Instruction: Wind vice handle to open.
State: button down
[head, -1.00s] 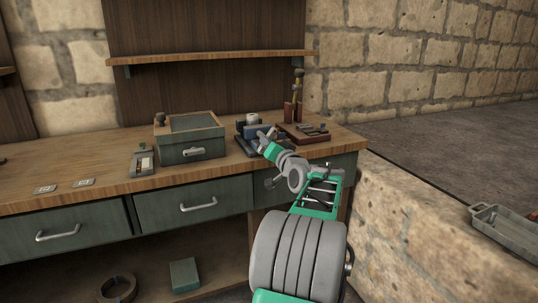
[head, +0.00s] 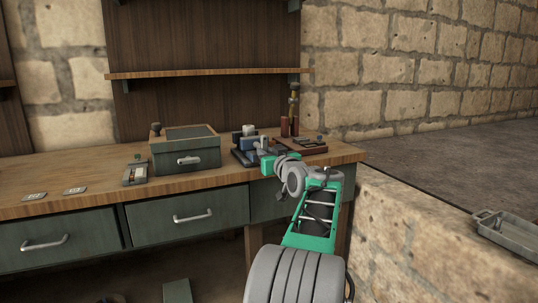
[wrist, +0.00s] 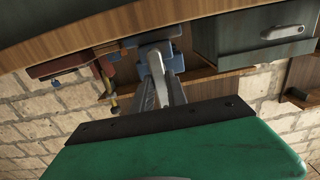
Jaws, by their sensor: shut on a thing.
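The blue vice (head: 243,155) stands on the bench near its right end, with grey metal parts on top. My gripper (head: 267,164) is at the vice's front right side, reaching in from the right. In the wrist view my gripper (wrist: 160,80) has its grey fingers close together against the vice (wrist: 177,62), whose blue parts show on both sides of the fingertips. The gripper is shut on the vice handle.
A green box (head: 185,151) with a wooden rim sits left of the vice. A shelf (head: 210,72) hangs above. A stone ledge (head: 430,220) borders the right side.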

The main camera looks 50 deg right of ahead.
jog(key=shift+w+r, duration=0.1)
jog(key=shift+r, duration=0.8)
jog(key=c, duration=1.5)
grip_release()
jog(key=shift+o, duration=0.8)
jog(key=shift+a+f, duration=0.15)
jog(key=shift+f, duration=0.15)
jog(key=v, duration=0.2)
jog(key=p+v, duration=0.1)
jog(key=v, duration=0.2)
jog(key=f+v, duration=0.1)
jog(key=v, duration=0.2)
